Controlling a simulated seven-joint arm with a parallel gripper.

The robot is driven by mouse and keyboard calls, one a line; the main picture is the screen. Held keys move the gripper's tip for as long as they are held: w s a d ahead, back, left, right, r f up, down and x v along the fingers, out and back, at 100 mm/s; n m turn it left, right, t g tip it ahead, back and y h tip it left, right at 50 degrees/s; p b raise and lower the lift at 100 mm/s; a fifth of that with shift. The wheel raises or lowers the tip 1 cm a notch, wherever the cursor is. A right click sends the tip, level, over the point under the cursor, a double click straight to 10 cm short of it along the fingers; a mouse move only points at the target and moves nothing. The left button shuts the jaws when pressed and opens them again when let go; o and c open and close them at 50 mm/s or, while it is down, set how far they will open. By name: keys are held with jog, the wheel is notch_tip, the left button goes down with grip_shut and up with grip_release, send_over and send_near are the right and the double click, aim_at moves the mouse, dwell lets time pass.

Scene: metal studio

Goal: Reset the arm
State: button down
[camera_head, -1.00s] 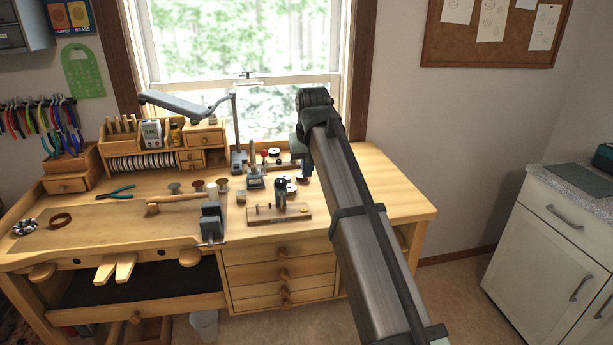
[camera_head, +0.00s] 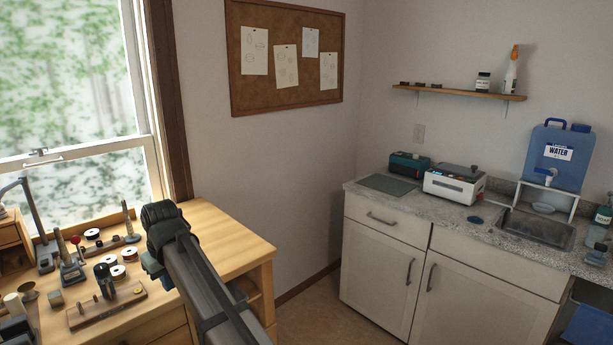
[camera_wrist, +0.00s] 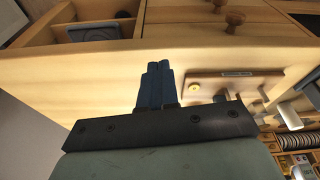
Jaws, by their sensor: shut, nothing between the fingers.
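My gripper (camera_wrist: 157,68) shows in the wrist view with its two blue fingers together and nothing between them. It is over the pale wooden workbench, near a wooden board with a small brass knob (camera_wrist: 195,88). In the head view my arm (camera_head: 205,285) reaches in from the bottom over the right part of the workbench (camera_head: 232,240). The fingers are mostly hidden behind the arm's end there.
Spools, small tools and a wooden stand (camera_head: 107,304) crowd the bench left of my arm. The bench's right end is clear. A white cabinet (camera_head: 378,270) with a sink (camera_head: 535,228), a blue water container (camera_head: 560,155) and a white machine (camera_head: 454,184) stands right.

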jog(key=d+f+m+g+h, duration=0.1)
jog(key=d+f+m, duration=0.1)
jog(key=d+f, duration=1.2)
jog(key=d+f+m+g+h, duration=0.1)
jog(key=d+f+g, duration=0.1)
jog(key=d+f, duration=1.1)
jog(key=s+d+f+m+g, duration=0.1)
jog(key=s+d+f+m, duration=0.1)
jog(key=s+d+f, duration=0.6)
jog(key=s+d+f+m+g, duration=0.1)
jog(key=s+d+f, duration=0.15)
jog(key=f, duration=0.95)
jog(key=s+d+f+m+g, duration=0.1)
jog(key=s+d+f, duration=0.3)
jog(key=s, duration=0.4)
jog(key=s+d+f+m+g, duration=0.1)
jog(key=s+d+f, duration=0.3)
jog(key=s, duration=0.5)
jog(key=s+d+f+m+g, duration=0.1)
jog(key=s+d+f+m, duration=0.1)
jog(key=s+d+f, duration=0.2)
jog(key=s+d, duration=0.3)
jog(key=s, duration=0.2)
jog(key=shift+f+m+g, duration=0.2)
jog(key=shift+m+g, duration=0.2)
